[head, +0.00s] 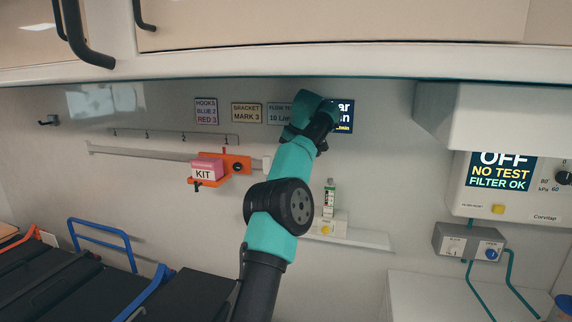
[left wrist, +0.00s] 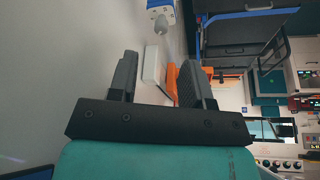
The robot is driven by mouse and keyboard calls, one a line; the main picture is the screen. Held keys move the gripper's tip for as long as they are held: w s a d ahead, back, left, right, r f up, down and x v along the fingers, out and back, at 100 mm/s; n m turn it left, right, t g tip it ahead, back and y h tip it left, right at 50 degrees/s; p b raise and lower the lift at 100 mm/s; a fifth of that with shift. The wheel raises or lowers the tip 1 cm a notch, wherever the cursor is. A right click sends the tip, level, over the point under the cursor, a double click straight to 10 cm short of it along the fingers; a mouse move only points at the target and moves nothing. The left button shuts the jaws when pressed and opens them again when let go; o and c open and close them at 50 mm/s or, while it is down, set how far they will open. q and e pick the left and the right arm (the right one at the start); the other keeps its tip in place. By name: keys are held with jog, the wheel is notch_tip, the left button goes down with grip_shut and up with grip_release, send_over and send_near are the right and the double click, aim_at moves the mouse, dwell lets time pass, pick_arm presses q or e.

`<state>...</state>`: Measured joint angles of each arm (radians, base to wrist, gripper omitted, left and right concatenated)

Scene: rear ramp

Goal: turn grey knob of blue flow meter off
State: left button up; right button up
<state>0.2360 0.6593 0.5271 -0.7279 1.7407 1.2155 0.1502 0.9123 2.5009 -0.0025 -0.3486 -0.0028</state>
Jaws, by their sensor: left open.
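A grey knob (left wrist: 162,27) on a blue-and-white fitting (left wrist: 160,5) shows at the top of the left wrist view, beyond my fingertips and cut by the frame edge. It is probably the blue flow meter; I cannot tell how the knob is turned. In the head view no blue flow meter shows; my teal arm covers that part of the wall. My left gripper (left wrist: 156,65) is open, with its two dark fingers apart and clear of the knob. In the head view its fingers are hidden behind my wrist. My right gripper is not in view.
A flow meter with a yellow knob (head: 326,230) stands beside my arm above a wall ledge (head: 365,240). An orange bracket (head: 238,160) carries a pink KIT box (head: 207,170) to the left. A grey outlet box (head: 470,243) with hoses is at right, below an OFF display (head: 500,172).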

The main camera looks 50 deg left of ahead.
pick_arm(q)
jog(key=s+m+t, duration=0.1)
jog(key=m, duration=0.3)
jog(key=s+a+m+t+h, duration=0.1)
jog(key=m+t, duration=0.1)
jog(key=m, duration=0.2)
jog(key=s+m+t+h, duration=0.1)
jog(key=m, duration=0.3)
jog(key=shift+s+a+m, duration=0.25)
jog(key=shift+s+m, duration=0.05)
jog(key=shift+m, duration=0.1)
jog(key=shift+x, duration=3.75)
grip_shut()
